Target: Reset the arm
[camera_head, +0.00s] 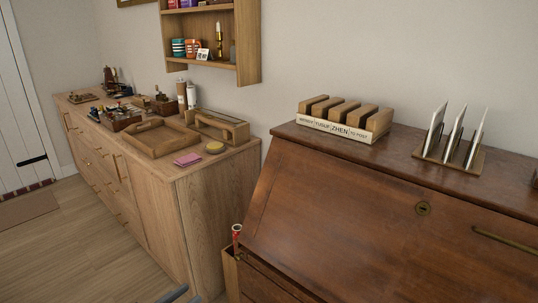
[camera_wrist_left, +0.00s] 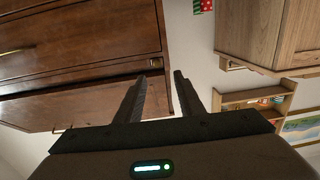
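My left gripper (camera_wrist_left: 159,80) shows in the left wrist view with its two dark fingers apart and nothing between them. In the head view only a small grey-blue part of it (camera_head: 177,294) shows at the bottom edge, in front of the light wooden cabinet. It looks apart from the furniture. The right gripper is in neither view.
A dark wooden desk (camera_head: 340,215) with a sloped front stands close at the right. A light wooden cabinet (camera_head: 215,205) with a wooden tray (camera_head: 160,152) on top stands at the left. A wall shelf (camera_head: 246,45) hangs above. Open floor (camera_head: 90,260) lies at the lower left.

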